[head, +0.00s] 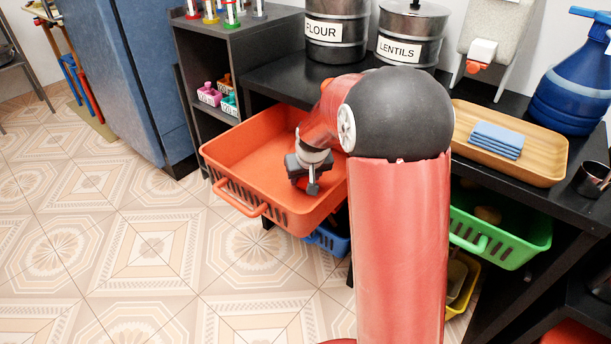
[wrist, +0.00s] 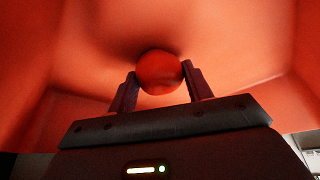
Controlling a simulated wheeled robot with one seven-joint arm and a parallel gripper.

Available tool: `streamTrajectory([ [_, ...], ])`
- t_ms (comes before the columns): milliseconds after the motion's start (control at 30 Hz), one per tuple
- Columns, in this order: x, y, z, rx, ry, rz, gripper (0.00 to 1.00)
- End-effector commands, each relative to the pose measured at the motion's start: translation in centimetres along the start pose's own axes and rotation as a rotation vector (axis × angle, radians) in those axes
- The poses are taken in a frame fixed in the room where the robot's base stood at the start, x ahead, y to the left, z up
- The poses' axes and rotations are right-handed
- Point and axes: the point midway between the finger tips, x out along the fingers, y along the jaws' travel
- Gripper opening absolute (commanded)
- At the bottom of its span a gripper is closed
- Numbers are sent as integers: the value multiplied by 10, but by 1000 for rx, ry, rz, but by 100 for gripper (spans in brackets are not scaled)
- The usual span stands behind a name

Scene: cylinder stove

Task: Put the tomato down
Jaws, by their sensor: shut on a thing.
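The tomato (wrist: 159,72) is a round red ball between the two fingers of my gripper (wrist: 160,84) in the wrist view. My gripper is shut on it, with a finger on each side. The orange-red basket (wrist: 80,40) fills the background of that view. In the head view my gripper (head: 312,182) points down inside the orange basket (head: 235,163), near its right part. I cannot tell whether the tomato touches the basket floor.
The basket sticks out from the black shelf unit (head: 270,78). Canisters marked flour (head: 336,30) and lentils (head: 408,35) stand on top. A wooden tray (head: 540,160) with blue cloths (head: 496,139) and a green basket (head: 510,240) are at right. The basket's left part looks empty.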

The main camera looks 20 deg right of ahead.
Motion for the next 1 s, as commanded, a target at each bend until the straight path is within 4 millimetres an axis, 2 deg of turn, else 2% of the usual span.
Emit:
streamTrajectory([
  [67,0,0,0,0,1,0,26],
  [100,0,0,0,0,0,0,54],
  [233,0,0,0,0,0,0,71],
  [533,-2,0,-1,0,0,0,72],
  [667,-12,0,-5,0,1,0,72],
  [767,-26,0,-7,0,5,0,72],
  [1000,-81,0,-6,0,5,0,72],
])
